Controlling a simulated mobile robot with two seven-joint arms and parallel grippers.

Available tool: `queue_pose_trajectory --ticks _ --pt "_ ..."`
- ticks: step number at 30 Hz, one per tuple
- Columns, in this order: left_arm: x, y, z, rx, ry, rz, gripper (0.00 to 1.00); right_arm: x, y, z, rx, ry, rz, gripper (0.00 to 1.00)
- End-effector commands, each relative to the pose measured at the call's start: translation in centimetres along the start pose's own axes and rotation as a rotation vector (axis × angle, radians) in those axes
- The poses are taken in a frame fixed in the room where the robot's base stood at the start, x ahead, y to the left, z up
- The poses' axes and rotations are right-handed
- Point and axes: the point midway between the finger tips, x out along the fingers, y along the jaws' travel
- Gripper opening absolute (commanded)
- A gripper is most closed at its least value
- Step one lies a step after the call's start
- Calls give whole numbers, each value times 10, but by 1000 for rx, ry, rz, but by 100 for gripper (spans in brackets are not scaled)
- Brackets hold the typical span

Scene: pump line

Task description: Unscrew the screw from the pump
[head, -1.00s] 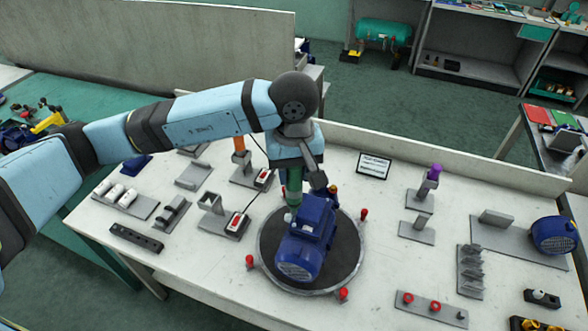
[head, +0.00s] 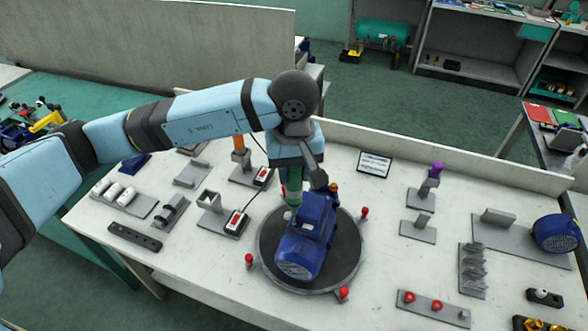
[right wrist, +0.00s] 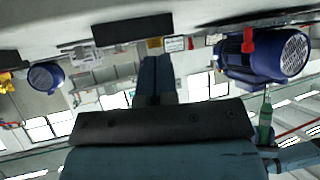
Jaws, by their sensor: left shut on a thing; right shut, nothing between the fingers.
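The blue pump (head: 308,240) sits on a round dark turntable (head: 350,270) in the middle of the table. It also shows in the upside-down right wrist view (right wrist: 262,60). My left gripper (head: 294,166) is above the pump's far left side, shut on a green tool (head: 292,187) that looks like a screwdriver. The tool stands upright, its lower end close beside the pump; I cannot tell whether it touches. The tool also shows in the right wrist view (right wrist: 265,116). The screw cannot be made out. My right gripper (right wrist: 156,62) is shut and empty, seen only in its wrist view.
Red pegs (head: 364,213) stand around the turntable. Grey holders (head: 222,214) fill the table's left. A second blue motor (head: 555,234) rests on a plate at the right. A small sign (head: 375,164) stands at the back, before a low wall. A cable runs near the left gripper.

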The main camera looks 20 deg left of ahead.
Motion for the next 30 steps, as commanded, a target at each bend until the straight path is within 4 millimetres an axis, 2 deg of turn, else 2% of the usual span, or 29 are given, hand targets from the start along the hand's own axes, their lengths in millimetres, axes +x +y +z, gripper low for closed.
queue_pose_trajectory --ticks 30 --pt "3 0 0 0 0 0 8 6 0 9 0 1 -1 0"
